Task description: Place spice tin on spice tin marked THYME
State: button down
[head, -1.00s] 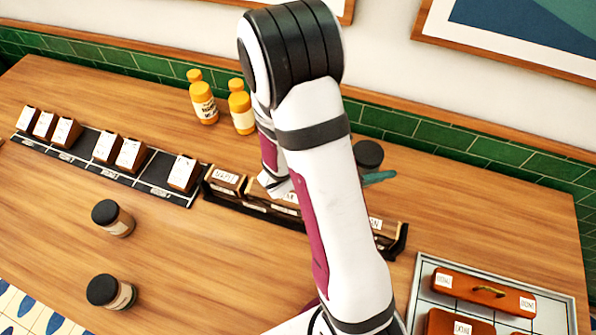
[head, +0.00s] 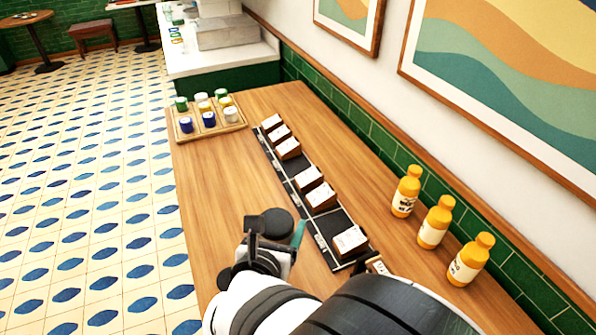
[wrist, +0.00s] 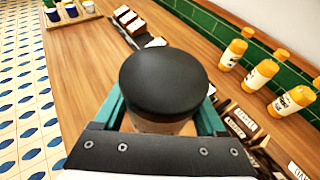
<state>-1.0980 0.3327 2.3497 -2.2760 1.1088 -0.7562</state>
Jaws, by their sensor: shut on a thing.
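My gripper (head: 276,238) is shut on a spice tin with a round black lid (head: 270,222), held above the wooden table. In the wrist view the tin (wrist: 163,82) stands between the teal fingers, lid toward the camera, with a bit of its pale side showing below the lid. Its label is hidden. I cannot make out a tin marked THYME in the current views; my arm and gripper cover part of the near table.
A black rack (head: 287,185) with several white-topped boxes runs along the table. Several orange bottles (head: 434,222) stand by the green tiled wall. A wooden tray (head: 187,134) of small coloured pots is at the far end. Table left of the rack is clear.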

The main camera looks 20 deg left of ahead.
jog(key=s+a+f, duration=0.1)
jog(key=a+f, duration=0.1)
jog(key=a, duration=0.1)
jog(key=s+a+f, duration=0.1)
jog(key=a+f, duration=0.1)
jog(key=a, duration=0.1)
jog(key=s+a+f, duration=0.2)
jog(key=a, duration=0.1)
jog(key=shift+a+f, duration=0.25)
jog(key=shift+a, duration=0.15)
notch_tip(320, 180, down, 4)
jog(key=shift+a+f, duration=0.1)
jog(key=shift+f, duration=0.1)
grip_release()
jog(key=v, duration=1.2)
jog(key=shift+r, duration=0.25)
